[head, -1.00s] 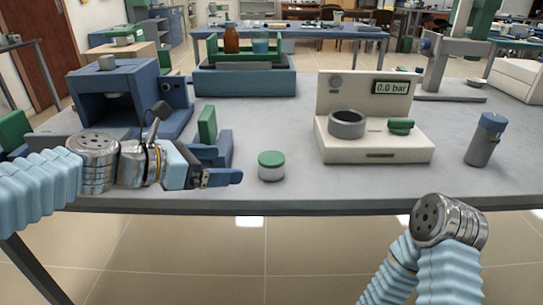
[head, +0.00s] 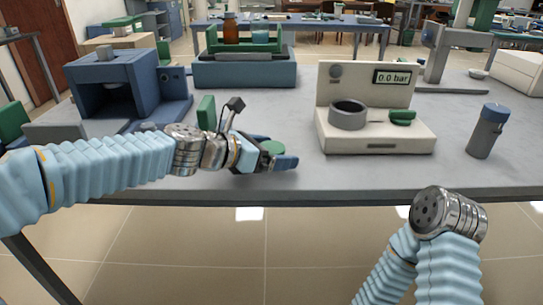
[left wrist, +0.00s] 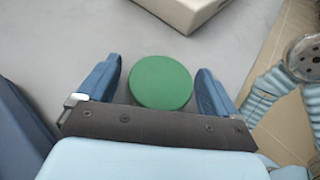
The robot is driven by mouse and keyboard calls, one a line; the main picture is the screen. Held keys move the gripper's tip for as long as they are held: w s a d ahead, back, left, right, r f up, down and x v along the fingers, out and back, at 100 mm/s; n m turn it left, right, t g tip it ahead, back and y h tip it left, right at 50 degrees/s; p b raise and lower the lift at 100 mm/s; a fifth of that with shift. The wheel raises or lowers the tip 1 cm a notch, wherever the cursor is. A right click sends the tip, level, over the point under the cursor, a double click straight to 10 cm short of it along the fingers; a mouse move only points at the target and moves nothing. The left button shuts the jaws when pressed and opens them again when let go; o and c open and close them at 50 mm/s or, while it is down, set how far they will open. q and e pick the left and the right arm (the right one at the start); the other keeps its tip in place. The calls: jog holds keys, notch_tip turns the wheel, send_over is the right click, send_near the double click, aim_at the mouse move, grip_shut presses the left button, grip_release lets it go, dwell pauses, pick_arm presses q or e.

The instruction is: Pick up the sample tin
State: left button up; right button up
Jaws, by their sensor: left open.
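The sample tin (head: 271,146) has a green lid and stands near the front edge of the table, mostly hidden behind my left gripper in the head view. In the left wrist view its round green lid (left wrist: 161,82) lies between the two blue fingers, with a gap on either side. My left gripper (head: 279,157) is open around the tin; in the left wrist view its fingers (left wrist: 157,88) flank the lid. My right arm's wrist shows at the lower right of the head view, but its gripper fingers are not seen.
A cream pressure device (head: 376,143) with a grey ring and green knob stands right of the tin. A blue furnace (head: 121,85) stands at the left. A grey bottle with blue cap (head: 485,132) stands at the right. The table's front edge (head: 330,194) is close.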

pick_arm(q)
jog(key=shift+r, duration=0.1)
jog(key=c, duration=1.1)
